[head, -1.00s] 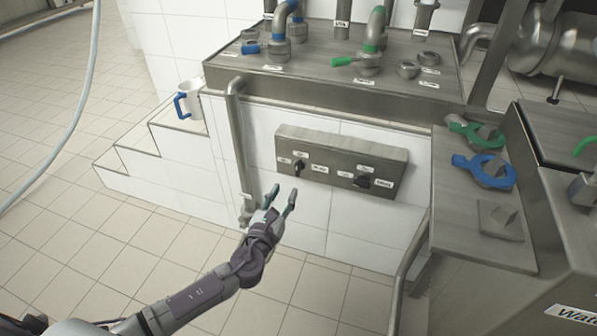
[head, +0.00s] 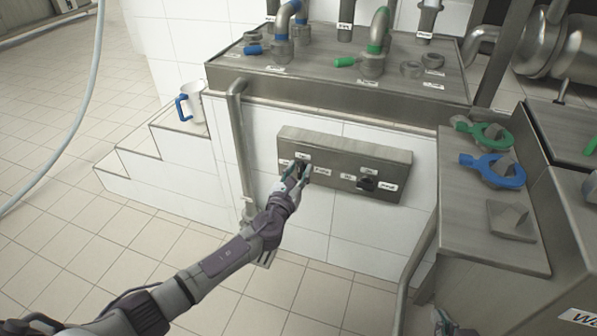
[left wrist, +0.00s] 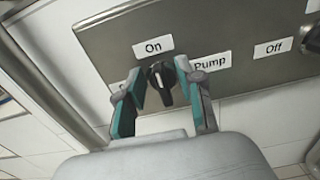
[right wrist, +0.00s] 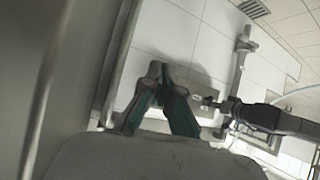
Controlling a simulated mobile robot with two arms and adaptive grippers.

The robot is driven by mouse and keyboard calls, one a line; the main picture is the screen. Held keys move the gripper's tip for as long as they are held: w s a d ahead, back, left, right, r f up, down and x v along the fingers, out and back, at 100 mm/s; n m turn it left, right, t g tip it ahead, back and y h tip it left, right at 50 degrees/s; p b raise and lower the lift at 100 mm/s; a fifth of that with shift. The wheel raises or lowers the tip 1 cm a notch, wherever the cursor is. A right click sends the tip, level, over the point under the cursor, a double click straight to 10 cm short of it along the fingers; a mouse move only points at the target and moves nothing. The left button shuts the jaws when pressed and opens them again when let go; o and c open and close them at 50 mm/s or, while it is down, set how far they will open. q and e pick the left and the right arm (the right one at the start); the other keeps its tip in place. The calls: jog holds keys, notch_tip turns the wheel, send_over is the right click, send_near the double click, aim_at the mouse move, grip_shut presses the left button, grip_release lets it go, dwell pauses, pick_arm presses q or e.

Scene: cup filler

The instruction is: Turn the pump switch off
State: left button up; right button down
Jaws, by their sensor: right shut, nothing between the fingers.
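The pump switch is a black knob (left wrist: 160,88) on a grey metal panel (left wrist: 115,50). Its white mark points up towards the "On" label, with the "Pump" label on its right. A label on its left is partly hidden by a finger. My left gripper (left wrist: 162,82) is open, with one finger on each side of the knob; I cannot tell if they touch it. In the head view my left gripper (head: 297,172) covers most of this knob. My right gripper (right wrist: 161,88) is shut and empty, well away from the knob, low at the right.
A second black knob (head: 366,184) sits on the panel's right half. A vertical pipe (head: 239,145) stands left of the panel. A white mug (head: 194,102) with a blue handle stands on the steps. Green (head: 484,133) and blue (head: 497,171) tools lie on the right counter.

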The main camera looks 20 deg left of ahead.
pick_arm(q)
grip_shut()
